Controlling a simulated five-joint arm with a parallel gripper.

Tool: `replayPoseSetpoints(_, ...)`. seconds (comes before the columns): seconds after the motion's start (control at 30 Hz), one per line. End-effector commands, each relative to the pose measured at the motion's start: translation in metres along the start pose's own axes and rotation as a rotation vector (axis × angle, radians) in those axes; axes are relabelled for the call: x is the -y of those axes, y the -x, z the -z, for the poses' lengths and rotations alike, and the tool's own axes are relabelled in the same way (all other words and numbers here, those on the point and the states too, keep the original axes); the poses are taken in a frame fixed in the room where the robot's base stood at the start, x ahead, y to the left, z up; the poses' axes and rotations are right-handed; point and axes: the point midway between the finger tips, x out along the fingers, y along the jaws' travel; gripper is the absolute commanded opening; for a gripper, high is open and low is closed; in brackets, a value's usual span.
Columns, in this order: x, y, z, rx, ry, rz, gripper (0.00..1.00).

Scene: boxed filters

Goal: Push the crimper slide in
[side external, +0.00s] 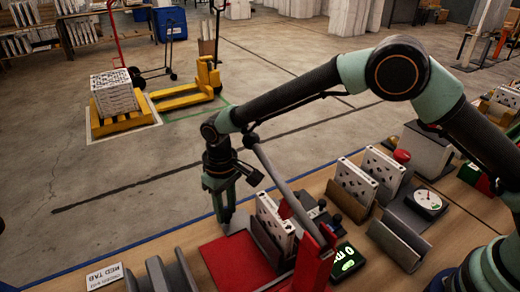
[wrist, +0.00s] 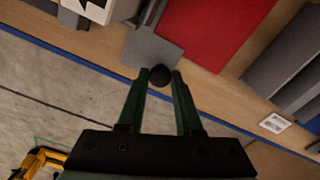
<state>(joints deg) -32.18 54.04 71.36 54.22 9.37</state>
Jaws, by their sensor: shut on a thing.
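The crimper slide shows as a grey plate (wrist: 150,48) with a round black knob (wrist: 160,75) at its near edge in the wrist view. My gripper (wrist: 160,78) has its green fingers shut on the knob. In the side view my gripper (side external: 226,218) points down at the left end of the slide (side external: 238,220), beside the crimper (side external: 316,262) with its red frame and long grey lever. A white boxed filter (side external: 275,222) stands upright in a grey holder on the crimper. The far end of the slide is hidden by the filter and holder.
A red mat (side external: 235,265) lies beside the slide. Grey racks (side external: 165,275) stand at the front left, and more filters (side external: 355,180) stand behind. A label card (side external: 104,275) lies near the blue-lined bench edge.

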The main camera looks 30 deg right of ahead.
Motion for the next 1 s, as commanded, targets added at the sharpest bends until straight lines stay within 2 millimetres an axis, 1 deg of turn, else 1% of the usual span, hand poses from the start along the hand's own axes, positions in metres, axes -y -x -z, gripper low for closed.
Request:
replayPoseSetpoints(0.03, -0.006, 0.001, -0.001, 0.008, -0.010, -0.001, 0.00)
replayPoseSetpoints(0.13, -0.006, 0.001, -0.002, 0.010, -0.011, -0.002, 0.00)
replayPoseSetpoints(0.17, -0.006, 0.001, -0.002, 0.011, -0.011, -0.002, 0.45)
replayPoseSetpoints(0.2, -0.006, 0.001, -0.002, 0.011, -0.011, -0.002, 0.61)
replayPoseSetpoints(0.23, -0.006, 0.001, -0.002, 0.010, -0.010, -0.002, 0.64)
replayPoseSetpoints(0.53, -0.004, 0.000, -0.001, 0.008, -0.007, -0.001, 0.64)
replayPoseSetpoints(0.63, 0.001, 0.000, 0.001, 0.006, -0.005, -0.001, 0.64)
replayPoseSetpoints(0.77, 0.014, -0.001, 0.006, 0.007, -0.003, -0.001, 0.64)
replayPoseSetpoints(0.87, 0.030, -0.001, 0.013, 0.006, -0.001, -0.001, 0.64)
replayPoseSetpoints(0.9, 0.035, 0.001, 0.015, 0.005, -0.003, -0.001, 0.64)
replayPoseSetpoints(1.0, 0.033, 0.024, 0.015, 0.002, -0.006, 0.000, 0.64)
